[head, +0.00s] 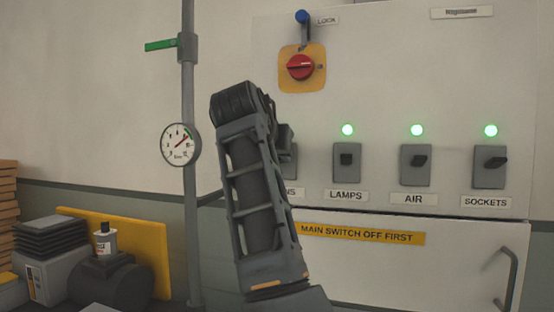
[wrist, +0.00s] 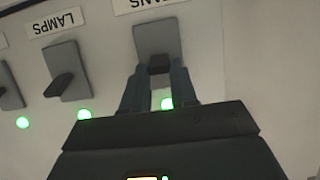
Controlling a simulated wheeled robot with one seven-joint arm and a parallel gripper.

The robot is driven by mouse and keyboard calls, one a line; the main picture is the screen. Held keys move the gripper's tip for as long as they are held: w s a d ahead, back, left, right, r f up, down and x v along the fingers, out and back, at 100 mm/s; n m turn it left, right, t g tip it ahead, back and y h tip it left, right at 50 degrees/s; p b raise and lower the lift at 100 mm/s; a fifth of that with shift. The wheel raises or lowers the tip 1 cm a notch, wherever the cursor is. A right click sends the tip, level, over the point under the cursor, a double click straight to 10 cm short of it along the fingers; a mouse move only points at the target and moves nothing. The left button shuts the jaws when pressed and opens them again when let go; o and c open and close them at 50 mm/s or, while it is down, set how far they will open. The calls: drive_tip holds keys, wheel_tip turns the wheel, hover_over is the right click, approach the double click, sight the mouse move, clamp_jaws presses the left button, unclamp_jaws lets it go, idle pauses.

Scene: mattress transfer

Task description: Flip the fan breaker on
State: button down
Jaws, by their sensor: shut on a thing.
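The fans breaker (wrist: 152,38) is a grey plate with a dark toggle (wrist: 159,64), under a partly cut label (wrist: 150,4) in the wrist view. My gripper (wrist: 158,74) is shut on the toggle, one finger on each side. A lit green lamp (wrist: 167,103) shows between the fingers beside this breaker. In the head view my arm hides most of the fans breaker (head: 291,165); only its right edge and the end of its label show. The gripper is mostly hidden there behind my wrist.
The lamps (head: 346,162), air (head: 415,165) and sockets (head: 489,167) breakers stand to the right, each under a lit green lamp. A red rotary switch (head: 300,67) on a yellow plate sits above. A pipe (head: 189,240) with a gauge (head: 180,144) and green lever (head: 161,44) stands left.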

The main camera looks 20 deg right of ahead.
drive_tip(key=shift+w+d+r+g+y, duration=0.1)
drive_tip(key=shift+w+r+g+y, duration=0.05)
drive_tip(key=shift+r+g+y, duration=0.3)
drive_tip(key=shift+w+d+r+g+y, duration=0.15)
drive_tip(key=shift+g+y, duration=0.1)
drive_tip(key=shift+g, duration=0.3)
drive_tip(key=c, duration=0.9)
unclamp_jaws()
drive_tip(key=shift+b+v, duration=1.05)
drive_tip(key=shift+v, duration=2.8)
